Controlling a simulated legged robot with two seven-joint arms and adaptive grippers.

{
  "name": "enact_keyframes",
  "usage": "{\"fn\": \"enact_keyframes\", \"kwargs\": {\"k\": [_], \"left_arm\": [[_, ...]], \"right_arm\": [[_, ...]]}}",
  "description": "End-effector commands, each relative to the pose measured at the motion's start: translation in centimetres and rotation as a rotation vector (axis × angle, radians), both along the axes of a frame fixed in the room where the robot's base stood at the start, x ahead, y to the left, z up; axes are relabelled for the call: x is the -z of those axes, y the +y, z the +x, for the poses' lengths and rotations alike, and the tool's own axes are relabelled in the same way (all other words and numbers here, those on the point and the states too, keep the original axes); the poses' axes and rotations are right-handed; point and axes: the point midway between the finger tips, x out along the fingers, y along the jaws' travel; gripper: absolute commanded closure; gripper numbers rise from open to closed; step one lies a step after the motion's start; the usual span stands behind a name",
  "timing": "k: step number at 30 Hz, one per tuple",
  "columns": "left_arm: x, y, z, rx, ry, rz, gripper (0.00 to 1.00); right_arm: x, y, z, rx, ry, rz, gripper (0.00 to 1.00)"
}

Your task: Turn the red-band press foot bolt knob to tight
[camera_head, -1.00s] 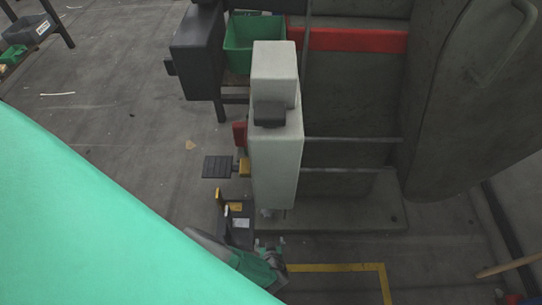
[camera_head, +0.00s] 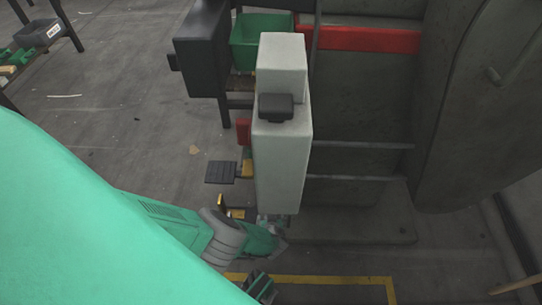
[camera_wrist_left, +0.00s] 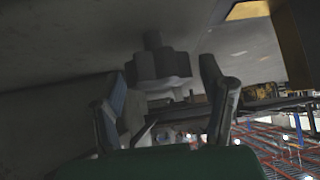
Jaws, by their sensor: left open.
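The press with the red band (camera_head: 360,40) stands at the upper right in the head view, with a pale upright housing (camera_head: 282,165) at its left. In the left wrist view a dark grey faceted knob (camera_wrist_left: 158,66) hangs below a grey surface. My left gripper (camera_wrist_left: 163,78) is open there, with one finger on each side of the knob. Gaps show beside the knob, and I cannot tell whether either finger touches it. In the head view my left gripper (camera_head: 268,228) is low at the housing's bottom end. The knob is hidden there.
A black pedal (camera_head: 220,172) sticks out left of the housing. A dark box (camera_head: 203,55) and a green bin (camera_head: 258,52) stand behind it. A yellow floor line (camera_head: 335,280) runs in front of the press. The floor at left is mostly clear.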

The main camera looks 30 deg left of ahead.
Motion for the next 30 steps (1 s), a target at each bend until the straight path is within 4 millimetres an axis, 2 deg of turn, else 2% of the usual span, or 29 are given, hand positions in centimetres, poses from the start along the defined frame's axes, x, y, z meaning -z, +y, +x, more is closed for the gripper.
{"fn": "enact_keyframes", "kwargs": {"k": [7, 8, 9, 12, 23, 30], "left_arm": [[-0.03, -0.04, 0.05, 0.001, 0.0, -0.001, 0.36], [-0.03, -0.04, 0.05, 0.001, 0.0, -0.001, 0.43], [-0.02, -0.04, 0.04, 0.001, 0.0, -0.001, 0.57], [-0.03, -0.05, 0.04, 0.001, 0.0, -0.001, 0.86], [0.06, 0.03, -0.04, 0.041, 0.002, 0.0, 0.86], [-0.06, 0.12, 0.0, 0.18, 0.0, -0.002, 0.86]], "right_arm": [[-0.01, 0.0, 0.01, 0.0, 0.0, 0.0, 1.0], [-0.01, 0.0, 0.02, 0.0, 0.0, 0.0, 1.0], [-0.01, 0.0, 0.02, 0.0, 0.0, 0.0, 1.0], [-0.01, 0.0, 0.02, 0.0, 0.0, 0.0, 1.0], [-0.28, 0.0, 0.02, 0.0, 0.0, 0.0, 1.0], [-0.91, 0.0, 0.03, 0.0, 0.0, 0.0, 1.0]]}}
